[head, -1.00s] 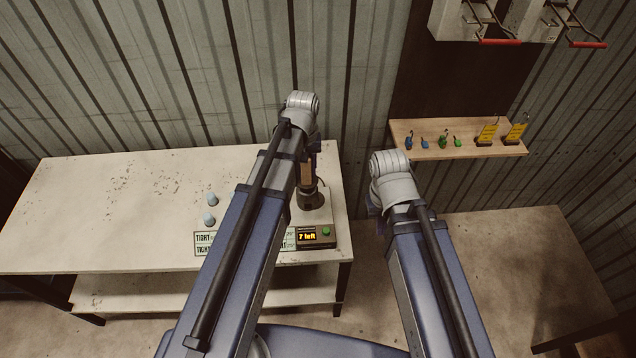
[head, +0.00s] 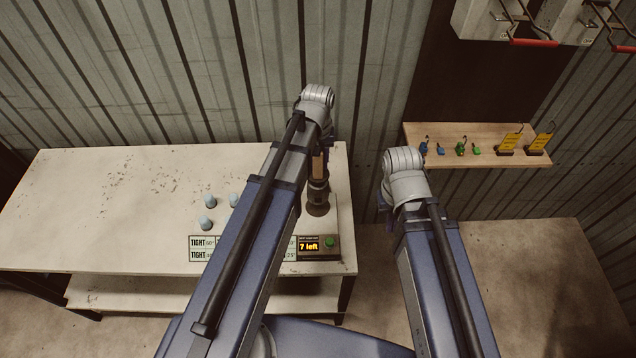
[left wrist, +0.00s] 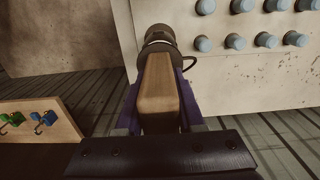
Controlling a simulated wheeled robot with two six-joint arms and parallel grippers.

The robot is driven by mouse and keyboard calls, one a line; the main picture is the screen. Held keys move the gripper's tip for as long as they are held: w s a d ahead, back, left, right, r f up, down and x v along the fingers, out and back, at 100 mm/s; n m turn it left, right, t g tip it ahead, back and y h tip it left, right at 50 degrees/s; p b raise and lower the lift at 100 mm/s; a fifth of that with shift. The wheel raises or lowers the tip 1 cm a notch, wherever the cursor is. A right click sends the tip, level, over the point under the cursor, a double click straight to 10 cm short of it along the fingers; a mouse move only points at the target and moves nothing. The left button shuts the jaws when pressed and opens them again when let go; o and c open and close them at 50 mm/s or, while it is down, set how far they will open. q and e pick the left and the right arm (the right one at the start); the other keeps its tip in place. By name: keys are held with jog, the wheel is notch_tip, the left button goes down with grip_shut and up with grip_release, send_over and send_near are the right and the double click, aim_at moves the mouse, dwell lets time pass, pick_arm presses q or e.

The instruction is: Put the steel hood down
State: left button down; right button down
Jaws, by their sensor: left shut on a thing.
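The steel hood shows in the head view as a dark grey cylinder (head: 318,200) below a tan wooden handle (head: 318,167), over the right end of the white table. My left gripper (head: 319,158) is shut on its handle. In the left wrist view, the wooden handle (left wrist: 160,85) lies between my purple fingers (left wrist: 160,112), with the dark hood (left wrist: 159,40) beyond it. I cannot tell whether the hood touches the table. My right gripper (head: 382,202) is right of the table, its fingers mostly hidden behind my arm.
Several pale blue plugs (head: 209,201) stand left of my arm, near a TIGHT sign (head: 201,248). A wall shelf (head: 412,131) holds locks and yellow tags. The table's left is clear.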

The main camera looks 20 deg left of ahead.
aim_at(318, 175)
pick_arm(q)
jog(key=shift+s+f+b, duration=0.1)
jog(key=shift+f+b, duration=2.35)
jog(key=shift+f, duration=0.55)
jog(key=shift+r, duration=0.15)
jog(key=c, duration=1)
grip_release()
jog(key=shift+f, duration=0.2)
jog(key=o, duration=0.5)
jog(key=shift+r, duration=0.15)
